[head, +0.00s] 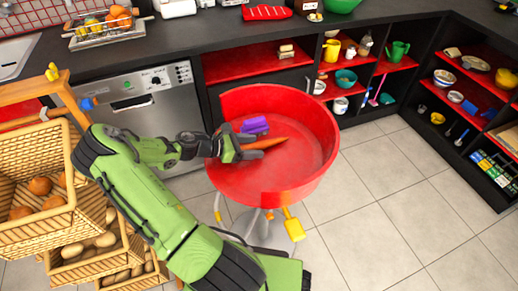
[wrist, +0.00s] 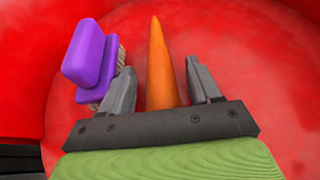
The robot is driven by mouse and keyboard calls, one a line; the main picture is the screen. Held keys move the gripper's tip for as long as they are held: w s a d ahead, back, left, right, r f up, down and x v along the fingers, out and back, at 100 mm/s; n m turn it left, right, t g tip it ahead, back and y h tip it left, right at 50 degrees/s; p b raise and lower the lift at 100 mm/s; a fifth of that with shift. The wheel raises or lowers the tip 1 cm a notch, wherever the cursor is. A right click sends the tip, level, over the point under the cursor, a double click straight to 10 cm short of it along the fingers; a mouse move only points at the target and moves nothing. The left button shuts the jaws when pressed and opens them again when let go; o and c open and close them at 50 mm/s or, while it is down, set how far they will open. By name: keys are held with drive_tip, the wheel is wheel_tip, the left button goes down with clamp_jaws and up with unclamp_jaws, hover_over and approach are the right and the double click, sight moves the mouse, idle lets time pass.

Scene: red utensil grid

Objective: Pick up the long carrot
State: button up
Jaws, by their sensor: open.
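The long orange carrot (head: 268,142) lies in a round red tub (head: 322,175). In the wrist view the carrot (wrist: 160,62) runs between the two grey fingers of my gripper (wrist: 160,90), its thick part hidden by the gripper's base at the bottom. My gripper is open, with a gap showing between the carrot and each finger. In the head view my gripper (head: 233,150) reaches into the tub from the left, at the carrot's near end.
A purple brush (wrist: 90,60) lies in the tub close beside the left finger. The tub's high wall surrounds the gripper, lower at the front. Wicker baskets (head: 35,190) of produce stand at the left. The tub's right half is clear.

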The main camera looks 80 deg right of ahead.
drive_tip(key=c, duration=1.1)
